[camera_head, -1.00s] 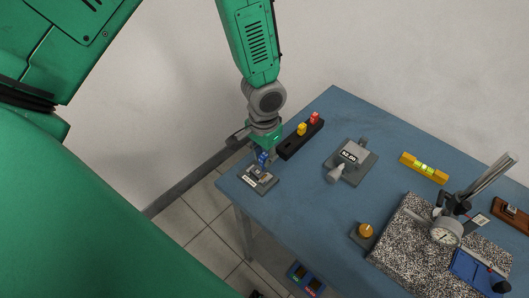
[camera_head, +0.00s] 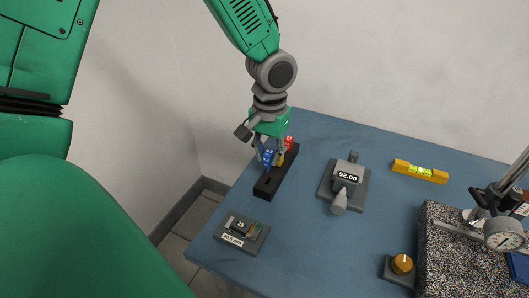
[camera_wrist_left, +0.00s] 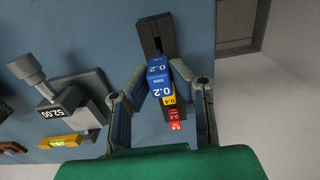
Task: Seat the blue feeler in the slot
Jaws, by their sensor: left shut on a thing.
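The blue feeler (camera_head: 268,157), marked 0.2 in the wrist view (camera_wrist_left: 158,78), is between the fingertips of my left gripper (camera_head: 272,156). The gripper is shut on it, with a finger on each side in the wrist view (camera_wrist_left: 163,75). It is over the long black rack (camera_head: 268,187). The rack's bare end with a dark slot shows in the wrist view (camera_wrist_left: 156,38). A yellow feeler (camera_head: 280,159) and a red feeler (camera_head: 289,141) stand in the rack close to it. Whether the blue feeler's lower end is in a slot is hidden. My right gripper is not in view.
A small grey fixture (camera_head: 243,233) with a label sits at the table's near left corner. A grey device reading 52.00 (camera_head: 347,179) stands right of the rack.

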